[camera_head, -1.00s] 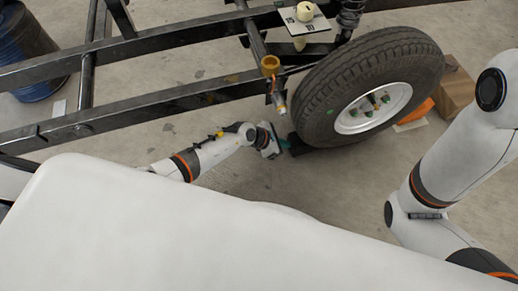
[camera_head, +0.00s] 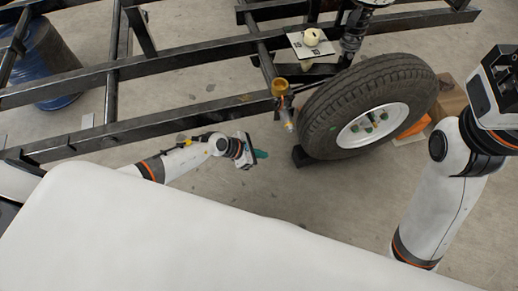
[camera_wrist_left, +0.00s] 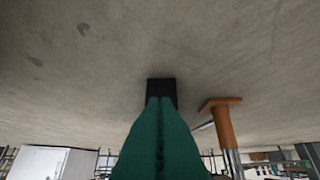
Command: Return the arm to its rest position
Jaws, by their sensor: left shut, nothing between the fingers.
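My left gripper (camera_head: 261,154) has teal fingers and stands over the floor left of the wheel. Its fingers are pressed together with nothing between them. In the left wrist view the closed fingers (camera_wrist_left: 160,135) point at a black block (camera_wrist_left: 161,88), which looks apart from them. The head view shows a black wedge (camera_head: 301,156) at the foot of the tyre (camera_head: 345,95), with a gap between it and the fingertips. My right arm (camera_head: 440,195) is raised at the right edge; its fingers do not show.
A black steel frame (camera_head: 160,117) runs across the back, with a gold-coloured cup (camera_head: 280,86) near the tyre. A blue drum (camera_head: 50,60) stands at the far left. A cardboard box (camera_head: 450,98) is behind the wheel. My white body fills the front. Bare floor lies between.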

